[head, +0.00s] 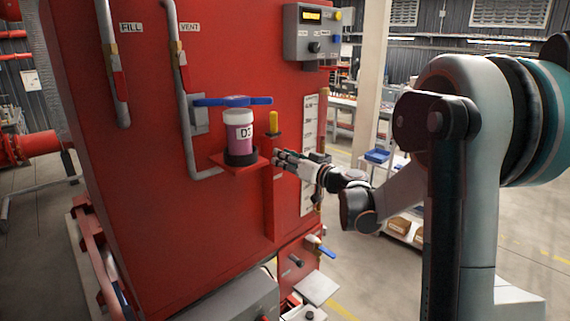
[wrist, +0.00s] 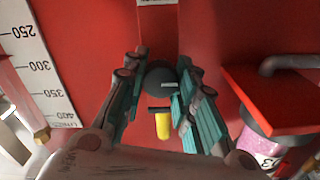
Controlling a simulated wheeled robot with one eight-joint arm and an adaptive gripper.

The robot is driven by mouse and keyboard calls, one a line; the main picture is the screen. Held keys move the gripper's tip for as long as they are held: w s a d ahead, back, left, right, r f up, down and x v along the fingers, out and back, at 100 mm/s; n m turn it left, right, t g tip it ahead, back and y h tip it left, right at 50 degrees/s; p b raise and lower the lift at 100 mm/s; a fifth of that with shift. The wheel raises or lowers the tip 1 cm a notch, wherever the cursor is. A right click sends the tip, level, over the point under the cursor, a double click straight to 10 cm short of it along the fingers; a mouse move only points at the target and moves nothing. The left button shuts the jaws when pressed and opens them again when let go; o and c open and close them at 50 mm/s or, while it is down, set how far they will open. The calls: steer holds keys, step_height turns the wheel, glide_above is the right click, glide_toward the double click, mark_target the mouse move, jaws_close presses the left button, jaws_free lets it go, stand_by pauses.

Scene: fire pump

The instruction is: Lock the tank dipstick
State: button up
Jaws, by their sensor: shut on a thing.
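The dipstick's yellow handle (head: 273,122) stands upright above a dark collar on the red tank's front. It also shows in the wrist view (wrist: 163,126), between my fingers. The dark round collar (wrist: 160,80) sits between the teal finger pads. The exact contact is partly hidden by the fingers.
A red shelf (head: 225,166) with a white-and-pink jar (head: 239,132) stands just left of the dipstick, below a blue valve handle (head: 233,101). A white level scale (head: 308,160) is right of it. A grey control box (head: 312,33) is above.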

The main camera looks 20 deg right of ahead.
steer(key=m+b, duration=0.3)
steer(key=m, duration=0.1)
steer(key=shift+d+f+m, duration=0.1)
steer(key=shift+f+m, duration=0.05)
steer(key=shift+m, duration=0.15)
steer(key=m+b, duration=0.3)
steer(key=m, duration=0.1)
steer(key=shift+m, duration=0.3)
steer(key=m+b, duration=0.2)
steer(key=m, duration=0.2)
steer(key=shift+m, duration=0.3)
steer(key=shift+m+b, duration=0.7)
steer(key=shift+m, duration=1.3)
steer(key=o, duration=1)
steer(key=shift+w+f, duration=0.1)
steer(key=shift+o, duration=0.2)
steer(key=shift+d, duration=0.1)
